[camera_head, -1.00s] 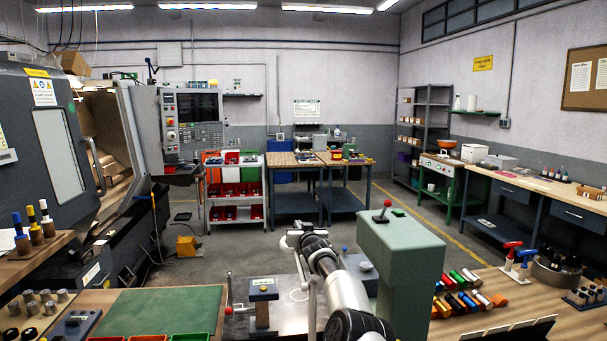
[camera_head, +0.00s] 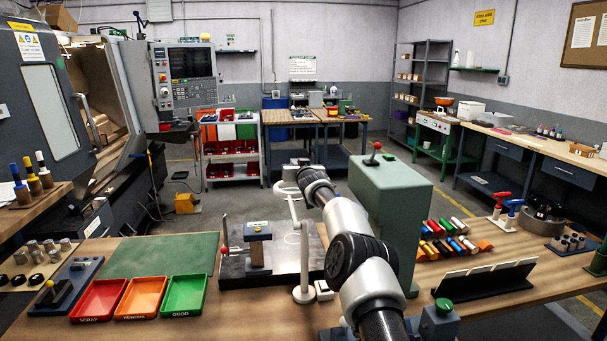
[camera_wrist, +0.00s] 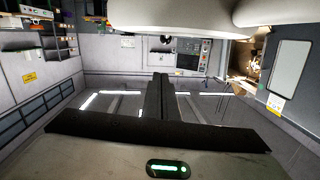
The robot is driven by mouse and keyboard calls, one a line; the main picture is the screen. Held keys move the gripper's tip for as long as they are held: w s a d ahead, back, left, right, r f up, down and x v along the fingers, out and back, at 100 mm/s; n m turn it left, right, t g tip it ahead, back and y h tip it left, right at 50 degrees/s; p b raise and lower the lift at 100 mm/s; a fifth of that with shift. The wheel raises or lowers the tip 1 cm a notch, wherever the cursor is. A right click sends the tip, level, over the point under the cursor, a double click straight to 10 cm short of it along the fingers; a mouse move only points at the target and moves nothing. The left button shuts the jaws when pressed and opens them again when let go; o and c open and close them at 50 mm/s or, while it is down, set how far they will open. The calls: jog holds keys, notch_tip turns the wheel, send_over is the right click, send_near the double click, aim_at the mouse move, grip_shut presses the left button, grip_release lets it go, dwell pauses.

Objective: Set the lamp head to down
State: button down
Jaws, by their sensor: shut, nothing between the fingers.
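The white bench lamp stands on the wooden bench in the head view, with its round base (camera_head: 304,294) on the bench and its post upright. Its pale lamp head (camera_head: 285,188) sits at the top, beside the far end of my arm. The angle of the head is hard to read. My gripper is mostly hidden behind my own arm in the head view. In the wrist view my gripper (camera_wrist: 160,80) shows as dark, closed fingers with nothing between them. A large pale rounded shape (camera_wrist: 150,14) fills the top of that view; I cannot tell whether it is the lamp head.
A green-grey cabinet (camera_head: 385,215) with a red-ball lever stands right of my arm. A clamp fixture (camera_head: 257,245) stands left of the lamp. Red (camera_head: 98,300), orange (camera_head: 141,298) and green (camera_head: 185,295) trays lie at front left. The green mat (camera_head: 160,255) is clear.

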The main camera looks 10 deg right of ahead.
jog(key=s+b, duration=0.5)
jog(key=b, duration=0.1)
jog(key=s+r+b, duration=0.1)
jog(key=s+b, duration=0.2)
jog(key=shift+s+d+b, duration=0.3)
jog(key=s+r+g+h+p, duration=0.1)
jog(key=s+r+g+p, duration=0.25)
jog(key=s, duration=1.05)
jog(key=s+r+g+h+p, duration=0.1)
jog(key=s+r+g+p, duration=0.3)
jog(key=s, duration=1.1)
jog(key=s+f+g+p, duration=0.2)
jog(key=s+f, duration=0.2)
jog(key=s, duration=1.2)
jog(key=s+f+g+p, duration=0.2)
jog(key=s+f, duration=0.2)
jog(key=s, duration=1.2)
jog(key=shift+a+y, duration=0.25)
jog(key=shift+y, duration=0.05)
